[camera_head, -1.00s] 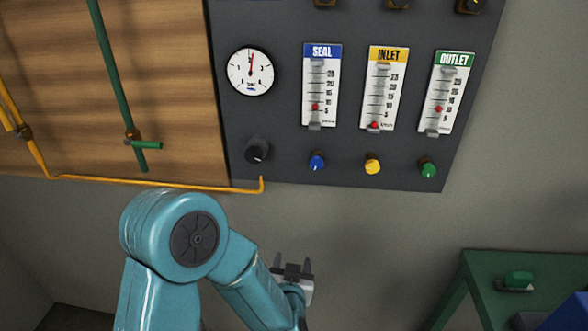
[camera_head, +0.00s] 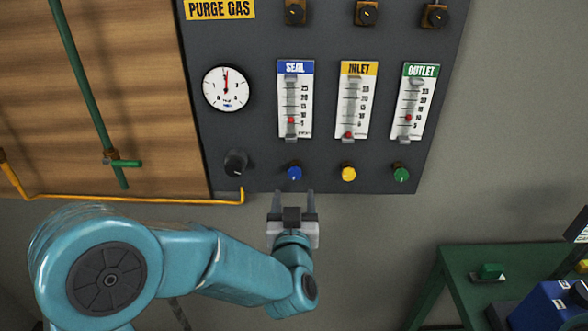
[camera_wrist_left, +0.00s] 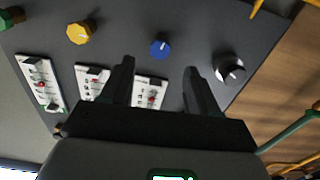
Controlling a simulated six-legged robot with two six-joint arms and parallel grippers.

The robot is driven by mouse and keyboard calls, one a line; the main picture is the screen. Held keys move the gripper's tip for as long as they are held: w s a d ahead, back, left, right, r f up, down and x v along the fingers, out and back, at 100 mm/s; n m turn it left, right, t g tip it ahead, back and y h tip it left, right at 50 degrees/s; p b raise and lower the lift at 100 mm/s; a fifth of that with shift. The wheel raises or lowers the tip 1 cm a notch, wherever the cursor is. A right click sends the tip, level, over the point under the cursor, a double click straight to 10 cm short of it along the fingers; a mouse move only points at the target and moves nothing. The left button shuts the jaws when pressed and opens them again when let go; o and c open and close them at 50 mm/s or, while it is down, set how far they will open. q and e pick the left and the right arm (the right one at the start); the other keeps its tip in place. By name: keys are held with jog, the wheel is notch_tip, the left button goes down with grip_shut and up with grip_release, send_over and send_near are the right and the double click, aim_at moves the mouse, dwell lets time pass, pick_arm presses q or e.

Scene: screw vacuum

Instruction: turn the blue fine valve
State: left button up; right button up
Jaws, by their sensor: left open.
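The blue fine valve (camera_head: 294,172) is a small blue knob on the dark panel, below the SEAL flow meter (camera_head: 295,100). My left gripper (camera_head: 292,196) is open and empty, just below the blue knob in the head view, its fingers pointing up toward the panel. In the left wrist view the blue knob (camera_wrist_left: 160,47) shows beyond and between the two open fingers (camera_wrist_left: 157,75), apart from them. My right gripper is not in view.
A yellow knob (camera_head: 348,173) and a green knob (camera_head: 401,173) sit to the right, and a black knob (camera_head: 235,163) to the left. An orange pipe (camera_head: 130,198) runs along the lower left. A green table (camera_head: 455,270) stands at lower right.

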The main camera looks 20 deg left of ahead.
aim_at(295, 176)
pick_arm(q)
jog(key=p+x, duration=0.2)
jog(key=x, duration=0.7)
jog(key=shift+w+a, duration=0.15)
jog(key=shift+w, duration=0.2)
jog(key=c, duration=1)
jog(key=shift+f, duration=0.1)
